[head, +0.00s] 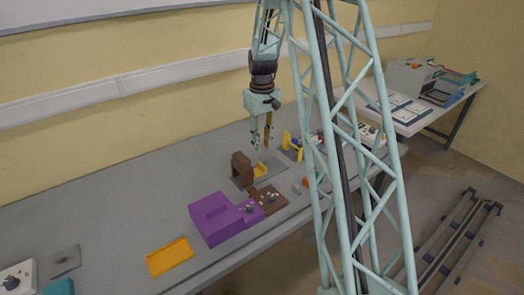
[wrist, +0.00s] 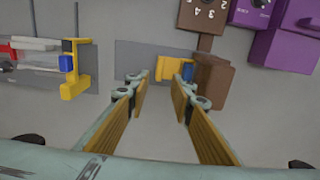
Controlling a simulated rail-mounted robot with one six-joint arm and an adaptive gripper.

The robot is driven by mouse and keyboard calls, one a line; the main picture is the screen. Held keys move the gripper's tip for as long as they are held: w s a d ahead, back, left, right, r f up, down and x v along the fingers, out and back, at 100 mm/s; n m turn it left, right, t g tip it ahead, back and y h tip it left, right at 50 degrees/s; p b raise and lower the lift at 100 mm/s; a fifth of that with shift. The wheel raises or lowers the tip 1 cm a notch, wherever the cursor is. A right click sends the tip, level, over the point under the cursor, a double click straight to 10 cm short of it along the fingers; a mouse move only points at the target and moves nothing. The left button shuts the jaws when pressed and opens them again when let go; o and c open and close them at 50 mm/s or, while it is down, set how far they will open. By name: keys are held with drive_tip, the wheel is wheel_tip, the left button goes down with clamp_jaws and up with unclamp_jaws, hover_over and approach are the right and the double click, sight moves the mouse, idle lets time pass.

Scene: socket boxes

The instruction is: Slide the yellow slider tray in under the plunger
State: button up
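The yellow slider tray (head: 260,170) lies low beside the brown upright housing (head: 242,168), on a grey plate. In the wrist view the tray (wrist: 171,70) is left of the housing (wrist: 211,82), with a small blue piece (wrist: 188,70) between them. I cannot make out the plunger itself; the housing may hide it. My gripper (head: 261,147) hangs above the tray, pointing down. In the wrist view my gripper (wrist: 163,82) is open and empty, its two fingers spread apart. The fingertips appear just on the near side of the tray; whether they touch it cannot be told.
A brown dial box (head: 266,198) and a purple box (head: 217,218) stand nearby. Another yellow bracket (wrist: 77,75) with a blue block stands left in the wrist view. An orange tray (head: 170,257) lies front left. Grey tabletop behind the housing is clear.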

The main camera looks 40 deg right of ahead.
drive_tip(key=shift+r, duration=0.85)
drive_tip(key=shift+c, duration=0.2)
